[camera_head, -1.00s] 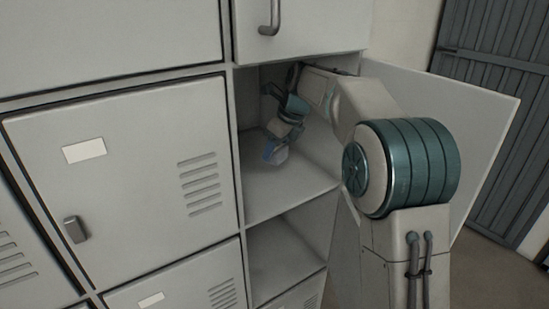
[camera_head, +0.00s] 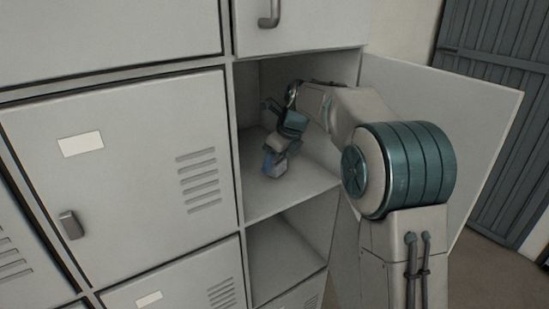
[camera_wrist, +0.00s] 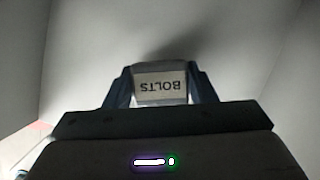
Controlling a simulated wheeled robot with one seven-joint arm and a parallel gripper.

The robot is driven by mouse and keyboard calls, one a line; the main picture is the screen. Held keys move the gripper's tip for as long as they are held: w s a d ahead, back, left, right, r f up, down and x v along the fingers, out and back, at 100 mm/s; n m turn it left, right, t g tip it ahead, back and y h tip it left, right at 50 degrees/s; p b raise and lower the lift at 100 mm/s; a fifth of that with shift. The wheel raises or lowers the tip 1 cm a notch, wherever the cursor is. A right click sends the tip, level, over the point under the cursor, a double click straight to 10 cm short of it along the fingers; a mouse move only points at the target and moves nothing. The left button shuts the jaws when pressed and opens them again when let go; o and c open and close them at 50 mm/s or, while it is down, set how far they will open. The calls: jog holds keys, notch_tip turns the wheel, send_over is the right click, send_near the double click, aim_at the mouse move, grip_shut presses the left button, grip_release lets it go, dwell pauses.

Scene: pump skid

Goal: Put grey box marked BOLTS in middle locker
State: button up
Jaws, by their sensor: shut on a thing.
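The grey box marked BOLTS (camera_wrist: 160,84) is between the two dark fingers of my gripper (camera_wrist: 160,92) in the wrist view, its label upside down. My gripper is shut on it. In the head view my gripper (camera_head: 274,164) is inside the open middle locker (camera_head: 258,203), low over its floor near the front. The box is small and mostly hidden by the gripper there. I cannot tell whether it touches the floor. The locker's door (camera_head: 440,130) stands open to the right.
A closed locker door (camera_head: 125,180) with a blank label and latch is to the left. Another locker door with a handle (camera_head: 269,12) is above. An open compartment (camera_head: 280,258) lies below. A dark slatted door (camera_head: 505,120) stands at the far right.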

aim_at(282, 161)
jog(key=o, duration=1)
jog(key=shift+r, duration=0.1)
jog(key=shift+r, duration=0.25)
jog(key=v, duration=0.2)
jog(key=p+v, duration=0.1)
jog(key=v, duration=0.1)
jog(key=shift+s+d, duration=0.15)
jog(key=shift+d, duration=0.15)
jog(key=s+d, duration=0.2)
jog(key=d, duration=0.1)
jog(key=s+d, duration=0.2)
jog(key=d, duration=0.1)
jog(key=s+d, duration=0.2)
jog(key=d, duration=0.1)
jog(key=shift+s+f, duration=0.15)
jog(key=shift+f, duration=0.05)
